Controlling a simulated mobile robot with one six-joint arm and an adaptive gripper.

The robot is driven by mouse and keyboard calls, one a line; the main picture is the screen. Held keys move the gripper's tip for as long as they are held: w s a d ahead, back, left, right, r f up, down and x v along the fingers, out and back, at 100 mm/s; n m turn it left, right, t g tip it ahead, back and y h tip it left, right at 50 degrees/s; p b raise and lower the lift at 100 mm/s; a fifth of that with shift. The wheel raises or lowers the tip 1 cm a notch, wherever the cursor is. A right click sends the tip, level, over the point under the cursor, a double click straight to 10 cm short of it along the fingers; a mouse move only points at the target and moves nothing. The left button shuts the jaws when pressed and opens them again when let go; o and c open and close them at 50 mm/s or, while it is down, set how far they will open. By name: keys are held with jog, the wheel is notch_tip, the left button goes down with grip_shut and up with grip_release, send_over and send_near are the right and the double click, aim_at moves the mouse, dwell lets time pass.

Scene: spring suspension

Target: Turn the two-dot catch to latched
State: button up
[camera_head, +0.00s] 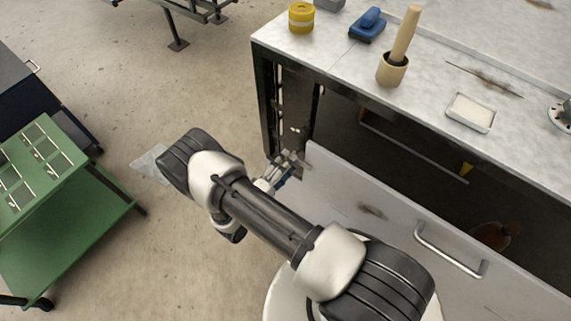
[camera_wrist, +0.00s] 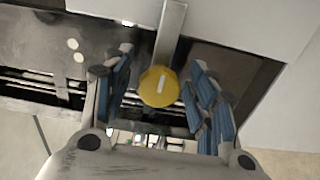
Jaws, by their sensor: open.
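In the wrist view a round yellow knob (camera_wrist: 158,88) with a white line mark sits at the lower end of a flat metal bar (camera_wrist: 171,32). The white line is near upright. Two pale dots (camera_wrist: 75,51) mark the dark metal plate to the left of the knob. My gripper (camera_wrist: 161,72) is open, with its blue-padded fingers on either side of the knob and gaps showing between. In the head view my gripper (camera_head: 286,164) is at the cabinet's left end, just below the two dots (camera_head: 296,130); the knob cannot be made out there.
A pale front panel (camera_head: 350,190) with a bar handle (camera_head: 450,250) stands right of my gripper. The worktop (camera_head: 430,85) above holds a yellow tape roll (camera_head: 301,18), a wooden-handled tool in a cup (camera_head: 392,70) and a white dish (camera_head: 471,112). A green cart (camera_head: 75,225) stands left; floor between is mostly clear.

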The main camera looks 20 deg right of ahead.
jog(key=v, duration=1.2)
dwell(0.3)
jog(key=s+d+r+m+g+y, duration=0.1)
jog(key=d+r+m+g, duration=0.2)
jog(key=r, duration=0.4)
jog(key=d+r+m+g+y, duration=0.1)
jog(key=d+r+g+y, duration=0.1)
jog(key=r+g, duration=0.4)
jog(key=s+d+r+m+g+y, duration=0.1)
jog(key=d+r+m+g, duration=0.15)
jog(key=r, duration=0.55)
jog(key=s+d+r+t+y, duration=0.1)
jog(key=s+r+t+y, duration=0.4)
jog(key=s+r+y, duration=0.5)
jog(key=shift+s+d+r+y, duration=0.3)
jog(key=shift+s+r, duration=0.9)
jog(key=shift+r, duration=1.7)
